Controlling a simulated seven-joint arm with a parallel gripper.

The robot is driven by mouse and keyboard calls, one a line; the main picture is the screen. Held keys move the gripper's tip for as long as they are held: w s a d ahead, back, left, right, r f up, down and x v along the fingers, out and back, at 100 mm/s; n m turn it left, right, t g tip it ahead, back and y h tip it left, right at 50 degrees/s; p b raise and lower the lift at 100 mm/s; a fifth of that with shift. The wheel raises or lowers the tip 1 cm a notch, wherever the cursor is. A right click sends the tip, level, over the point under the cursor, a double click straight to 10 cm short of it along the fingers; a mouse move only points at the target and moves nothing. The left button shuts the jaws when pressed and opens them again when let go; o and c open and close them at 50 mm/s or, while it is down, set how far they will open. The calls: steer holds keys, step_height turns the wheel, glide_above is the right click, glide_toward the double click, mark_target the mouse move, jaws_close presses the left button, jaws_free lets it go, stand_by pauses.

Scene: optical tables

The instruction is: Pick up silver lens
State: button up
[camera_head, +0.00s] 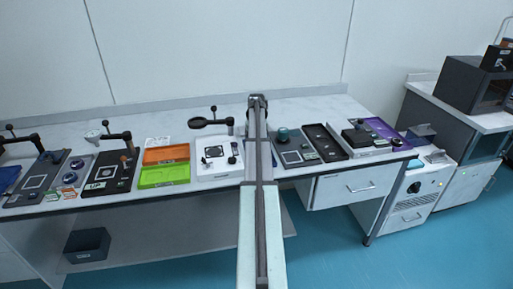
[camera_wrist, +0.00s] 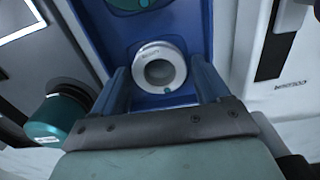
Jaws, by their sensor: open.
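The silver lens (camera_wrist: 160,68) is a round ring with a dark opening and small lettering. It lies on a blue tray (camera_wrist: 92,33) in the wrist view. My gripper (camera_wrist: 162,77) is open, with one blue finger on each side of the lens and nothing held. I cannot tell how far the fingertips are above the tray. In the head view my arm covers this part of the table, so the lens and the gripper's fingers are hidden there.
A teal cylinder (camera_wrist: 58,118) stands close to the left finger. A white device (camera_wrist: 290,65) is on the right. In the head view, green (camera_head: 164,175) and orange (camera_head: 166,154) trays, a white plate with a magnifier arm (camera_head: 210,123), and a black tray (camera_head: 323,142) crowd the table.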

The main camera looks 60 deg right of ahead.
steer(key=shift+f, duration=0.1)
steer(key=shift+c, duration=0.3)
steer(key=c, duration=0.8)
